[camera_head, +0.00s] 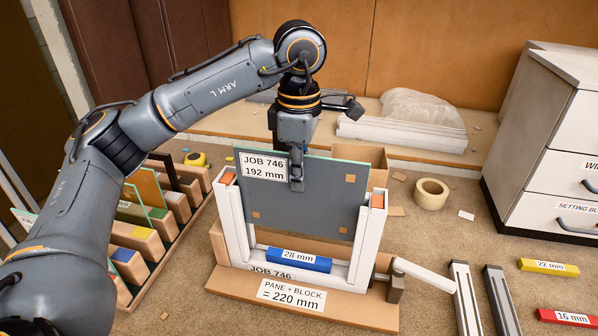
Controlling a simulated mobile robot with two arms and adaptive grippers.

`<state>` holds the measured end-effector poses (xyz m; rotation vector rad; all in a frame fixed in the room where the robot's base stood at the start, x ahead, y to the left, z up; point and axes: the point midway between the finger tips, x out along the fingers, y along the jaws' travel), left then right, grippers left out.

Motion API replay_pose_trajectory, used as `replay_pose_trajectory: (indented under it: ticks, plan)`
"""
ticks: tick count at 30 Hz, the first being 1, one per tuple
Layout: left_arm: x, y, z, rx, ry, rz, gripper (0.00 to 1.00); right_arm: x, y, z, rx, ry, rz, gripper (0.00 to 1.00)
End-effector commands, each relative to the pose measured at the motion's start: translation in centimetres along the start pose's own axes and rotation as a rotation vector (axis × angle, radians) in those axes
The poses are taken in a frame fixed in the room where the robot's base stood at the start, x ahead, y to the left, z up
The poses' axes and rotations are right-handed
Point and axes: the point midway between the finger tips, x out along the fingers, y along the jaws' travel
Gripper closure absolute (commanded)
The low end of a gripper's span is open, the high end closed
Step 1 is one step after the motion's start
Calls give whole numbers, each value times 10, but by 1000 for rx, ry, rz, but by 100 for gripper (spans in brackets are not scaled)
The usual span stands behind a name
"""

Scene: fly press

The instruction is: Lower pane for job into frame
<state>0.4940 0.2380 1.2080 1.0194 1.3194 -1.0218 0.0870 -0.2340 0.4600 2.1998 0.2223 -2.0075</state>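My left gripper (297,184) is shut on the top edge of a grey pane (310,212) with a greenish edge and a label reading JOB 746, 192 mm. The pane hangs upright between the two posts of a white U-shaped frame (230,225), its lower edge above the bottom rail. I cannot tell whether its side edges sit in the channels. A blue block (298,260) marked 28 mm lies on the bottom rail, below the pane with a visible gap. The frame's board carries a sign (291,295) reading PANE + BLOCK = 220 mm. My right gripper is not in view.
A rack (150,240) of panes and coloured blocks stands left. A white lever (424,274) juts from the frame's right. Grey-white rails (466,298), a yellow block (548,267), a red block (567,317), a tape roll (431,194) and a drawer cabinet (545,130) are right.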

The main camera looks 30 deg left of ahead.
Motion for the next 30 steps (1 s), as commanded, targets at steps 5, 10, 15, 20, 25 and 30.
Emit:
replay_pose_trajectory:
  ticks: [5, 10, 15, 20, 25, 30]
  plan:
    - [13, 0, 0, 0, -2, 2, 100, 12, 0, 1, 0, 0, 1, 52]
    - [24, 0, 0, 0, -2, 2, 100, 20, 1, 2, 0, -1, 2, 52]
    - [35, 0, 0, 0, -2, 2, 100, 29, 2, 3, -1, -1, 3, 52]
    - [45, 0, 0, 0, -2, 3, 100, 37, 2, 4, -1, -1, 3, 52]
    - [56, 0, 0, 0, -3, 2, 100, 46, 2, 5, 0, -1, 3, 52]
    - [67, 0, 0, 0, -2, 2, 100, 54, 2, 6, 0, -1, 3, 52]
